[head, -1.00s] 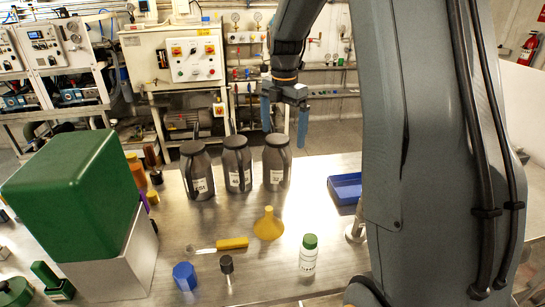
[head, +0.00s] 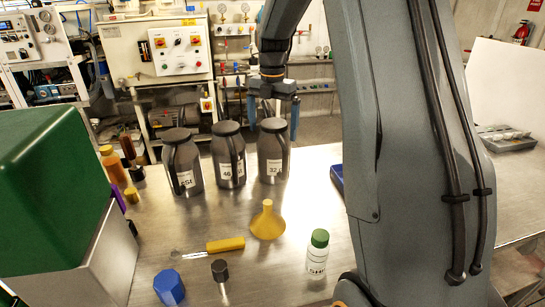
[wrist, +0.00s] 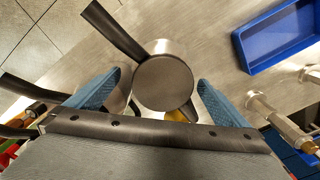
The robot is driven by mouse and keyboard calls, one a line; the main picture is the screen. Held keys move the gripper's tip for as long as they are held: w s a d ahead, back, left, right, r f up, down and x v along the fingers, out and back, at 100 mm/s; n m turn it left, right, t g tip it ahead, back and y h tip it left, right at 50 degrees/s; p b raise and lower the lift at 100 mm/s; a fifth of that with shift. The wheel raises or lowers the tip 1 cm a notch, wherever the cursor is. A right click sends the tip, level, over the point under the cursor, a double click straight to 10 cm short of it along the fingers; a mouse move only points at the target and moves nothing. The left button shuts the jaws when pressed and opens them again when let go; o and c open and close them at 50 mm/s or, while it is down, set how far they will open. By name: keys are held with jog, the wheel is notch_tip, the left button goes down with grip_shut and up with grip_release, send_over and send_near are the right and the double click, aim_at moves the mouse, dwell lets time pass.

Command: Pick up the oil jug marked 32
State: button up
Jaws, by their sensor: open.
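The dark grey oil jug marked 32 (head: 272,160) stands upright on the steel table, at the right end of a row of three. My gripper (head: 273,110) is open at the jug's top, with one blue finger on each side of it. In the wrist view the jug's round dark lid (wrist: 163,82) lies between the open fingers, with a gap on both sides. The jug marked 46 (head: 227,160) stands just left of it. A third jug (head: 182,165) is at the row's left end, its label partly unreadable.
A large green box (head: 50,190) is at left. A blue tray (wrist: 278,35) is right of the jug.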

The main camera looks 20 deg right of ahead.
aim_at(274, 147)
jog(key=shift+s+d+f+p, duration=0.1)
jog(key=shift+f+p, duration=0.65)
jog(key=shift+f, duration=1.25)
jog(key=shift+d+f+p, duration=0.1)
jog(key=shift+f+p, duration=0.65)
jog(key=shift+f, duration=1.2)
jog(key=c, duration=2)
jog(key=shift+r, duration=0.1)
